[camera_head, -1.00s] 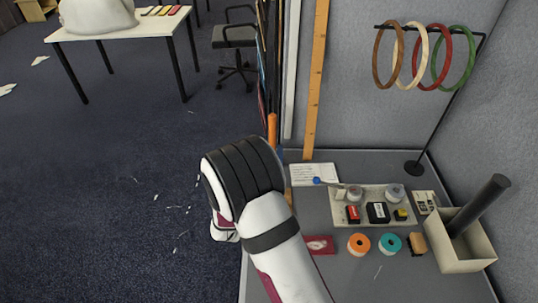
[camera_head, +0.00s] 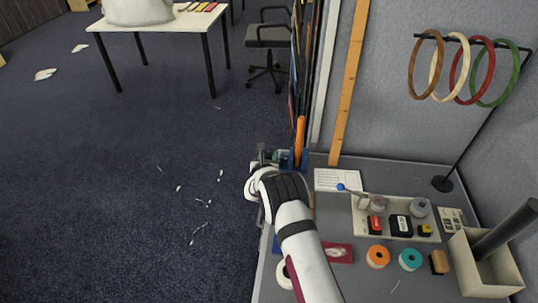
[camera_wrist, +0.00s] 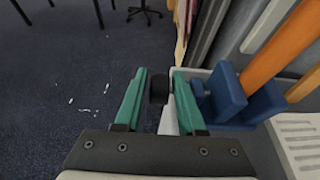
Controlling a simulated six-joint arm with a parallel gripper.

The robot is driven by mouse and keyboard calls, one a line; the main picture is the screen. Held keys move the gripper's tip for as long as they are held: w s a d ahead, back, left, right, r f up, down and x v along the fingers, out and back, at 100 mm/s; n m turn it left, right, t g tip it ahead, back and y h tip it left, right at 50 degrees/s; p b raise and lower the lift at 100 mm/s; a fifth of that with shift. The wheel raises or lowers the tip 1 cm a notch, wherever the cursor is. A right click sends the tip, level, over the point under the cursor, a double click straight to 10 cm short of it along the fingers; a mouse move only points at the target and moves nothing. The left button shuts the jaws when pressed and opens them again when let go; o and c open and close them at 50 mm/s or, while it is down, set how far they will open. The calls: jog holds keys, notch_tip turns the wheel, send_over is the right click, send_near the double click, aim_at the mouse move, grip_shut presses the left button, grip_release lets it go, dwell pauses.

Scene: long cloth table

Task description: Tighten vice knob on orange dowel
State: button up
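The orange dowel (camera_wrist: 275,50) stands between the blue jaws of the vice (camera_wrist: 228,97) at the right in the wrist view. In the head view the dowel (camera_head: 300,138) rises from the blue vice (camera_head: 286,160) at the table's far left corner. A black knob (camera_wrist: 158,88) shows left of the vice in the wrist view. My gripper (camera_wrist: 160,75) has its teal fingers spread on either side of this knob, with narrow gaps seen beside it. In the head view my gripper (camera_head: 266,157) is partly hidden by my wrist.
Grey panels and long boards, one a wooden ruler (camera_head: 350,80), stand behind the vice. A white card (camera_head: 337,178), a tray (camera_head: 360,226) of small items, tape rolls and a beige bin (camera_head: 470,262) lie to the right. Open floor lies left of the table.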

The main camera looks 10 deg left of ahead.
grip_shut()
jog(key=shift+t, duration=0.8)
grip_release()
